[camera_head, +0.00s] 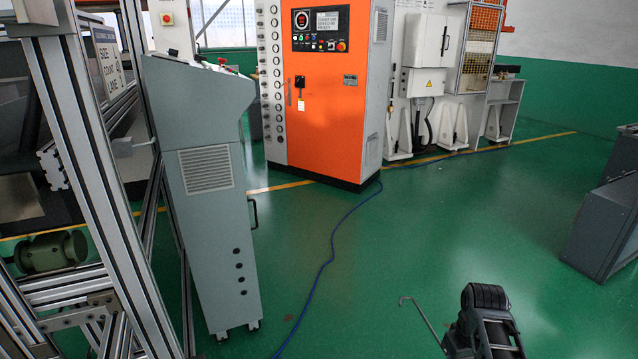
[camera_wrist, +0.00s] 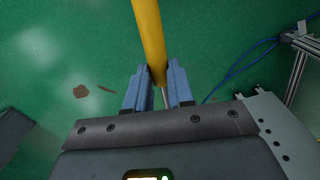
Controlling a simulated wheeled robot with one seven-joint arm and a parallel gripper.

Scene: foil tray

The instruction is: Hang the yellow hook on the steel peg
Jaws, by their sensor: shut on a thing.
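In the wrist view, my gripper (camera_wrist: 160,72) is shut on the yellow hook (camera_wrist: 149,40). Its thick yellow shaft runs up out of the top of that view, and a thin metal rod shows just beside it at the fingers. In the head view, a thin grey rod with a bent end (camera_head: 424,317) sticks out left of my arm at the bottom right. It looks like part of the held hook; the fingers are hidden there. A small pale bracket with a short thin rod (camera_head: 124,146) sits on the metal frame at left; I cannot tell whether it is the steel peg.
An aluminium frame (camera_head: 88,160) and a grey control console (camera_head: 205,185) stand at left. An orange cabinet (camera_head: 335,115) stands behind. A blue cable (camera_head: 332,255) crosses the green floor. A dark grey box (camera_head: 605,230) is at right. The floor between is open.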

